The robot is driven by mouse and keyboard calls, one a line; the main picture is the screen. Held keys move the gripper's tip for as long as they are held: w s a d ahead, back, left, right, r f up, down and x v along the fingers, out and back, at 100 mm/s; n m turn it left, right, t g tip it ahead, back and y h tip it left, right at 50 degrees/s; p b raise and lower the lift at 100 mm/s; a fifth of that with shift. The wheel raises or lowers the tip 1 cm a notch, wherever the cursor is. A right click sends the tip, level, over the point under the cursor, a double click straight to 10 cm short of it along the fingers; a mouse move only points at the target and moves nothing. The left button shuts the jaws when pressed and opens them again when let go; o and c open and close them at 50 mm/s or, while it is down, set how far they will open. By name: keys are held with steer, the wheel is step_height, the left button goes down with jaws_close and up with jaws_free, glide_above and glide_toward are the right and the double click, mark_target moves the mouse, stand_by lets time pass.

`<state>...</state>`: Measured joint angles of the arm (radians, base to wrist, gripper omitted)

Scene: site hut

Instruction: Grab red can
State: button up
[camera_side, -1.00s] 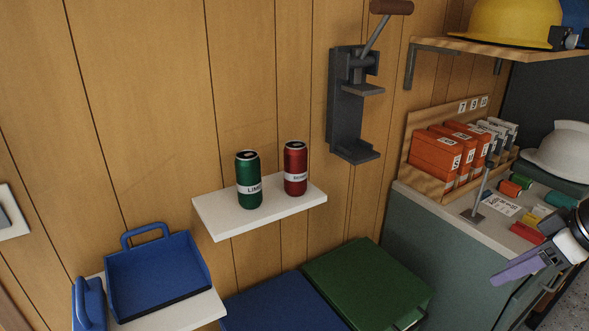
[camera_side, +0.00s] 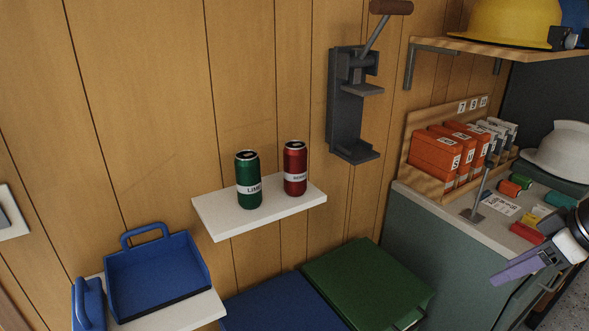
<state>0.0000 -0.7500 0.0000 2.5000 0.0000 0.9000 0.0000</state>
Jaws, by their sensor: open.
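The red can (camera_side: 295,168) stands upright on a small white wall shelf (camera_side: 226,226), on its right half. A green can (camera_side: 247,180) stands upright to its left, a little apart, with a white label band. My gripper (camera_side: 498,276) is at the right edge of the view, low beside the grey-green cabinet, with purple finger parts pointing left. It is far from the red can and holds nothing that I can see. Part of it is cut off by the frame.
A dark can crusher (camera_side: 350,110) hangs on the wall right of the shelf. Below are a green lid (camera_side: 368,285), a blue lid (camera_side: 285,304) and a blue tray (camera_side: 158,275). The cabinet top (camera_side: 450,219) holds orange boxes (camera_side: 435,155) and small coloured items. The air before the shelf is clear.

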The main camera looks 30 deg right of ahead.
steer(key=o, duration=0.8)
